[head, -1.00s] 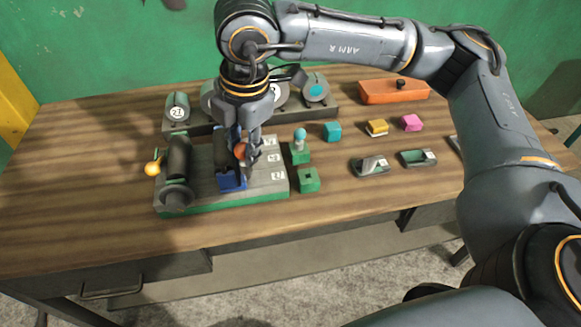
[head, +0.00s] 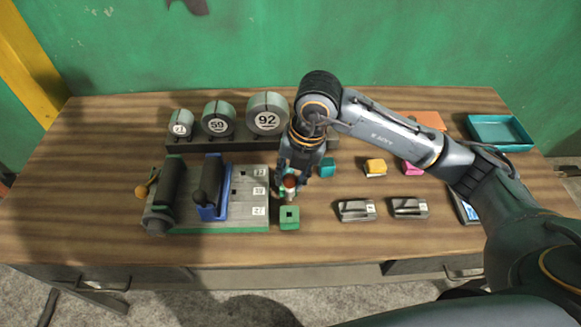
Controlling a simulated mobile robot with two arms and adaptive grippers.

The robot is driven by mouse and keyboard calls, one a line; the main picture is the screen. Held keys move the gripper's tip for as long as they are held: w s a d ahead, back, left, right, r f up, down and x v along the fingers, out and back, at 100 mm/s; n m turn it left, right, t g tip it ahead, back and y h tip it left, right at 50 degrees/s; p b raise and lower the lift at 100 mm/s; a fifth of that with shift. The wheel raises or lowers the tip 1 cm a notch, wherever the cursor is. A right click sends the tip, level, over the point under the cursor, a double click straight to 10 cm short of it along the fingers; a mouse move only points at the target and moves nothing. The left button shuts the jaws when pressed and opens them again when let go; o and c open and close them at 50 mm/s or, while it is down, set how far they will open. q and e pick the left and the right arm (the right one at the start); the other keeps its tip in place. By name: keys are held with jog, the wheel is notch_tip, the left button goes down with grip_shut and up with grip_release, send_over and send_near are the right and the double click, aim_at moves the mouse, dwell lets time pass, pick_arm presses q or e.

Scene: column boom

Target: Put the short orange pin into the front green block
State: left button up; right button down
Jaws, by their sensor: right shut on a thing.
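My right gripper (head: 292,182) is shut on the short orange pin (head: 290,181), whose rounded orange-brown head shows between the fingers. The lower part of the pin is hard to make out. The front green block (head: 289,217) sits on the table just right of the grey board, with a dark square hole in its top that looks empty. In the picture the gripper is just above and behind this block, apart from it. The back green block (head: 285,193) is mostly hidden by the gripper. My left gripper is not in view.
The grey board (head: 215,222) left of the blocks carries a dark roller and a blue stand (head: 213,211). A rack of numbered discs (head: 267,114) stands behind. A teal cube (head: 327,168), a yellow block (head: 375,167) and dark holders (head: 356,210) lie to the right.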

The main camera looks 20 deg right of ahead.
aim_at(291, 190)
jog(key=shift+a+f+b, duration=0.2)
jog(key=shift+f+b, duration=0.2)
jog(key=shift+f, duration=0.35)
notch_tip(291, 190, down, 4)
jog(key=shift+d+r+b, duration=0.1)
jog(key=shift+r+b, duration=0.15)
jog(key=shift+b, duration=0.8)
jog(key=shift+f, duration=0.35)
jog(key=shift+b, duration=0.45)
jog(key=shift+f, duration=0.15)
jog(key=shift+f+b, duration=0.65)
jog(key=shift+b, duration=0.15)
jog(key=shift+f+b, duration=0.75)
jog(key=shift+f, duration=0.05)
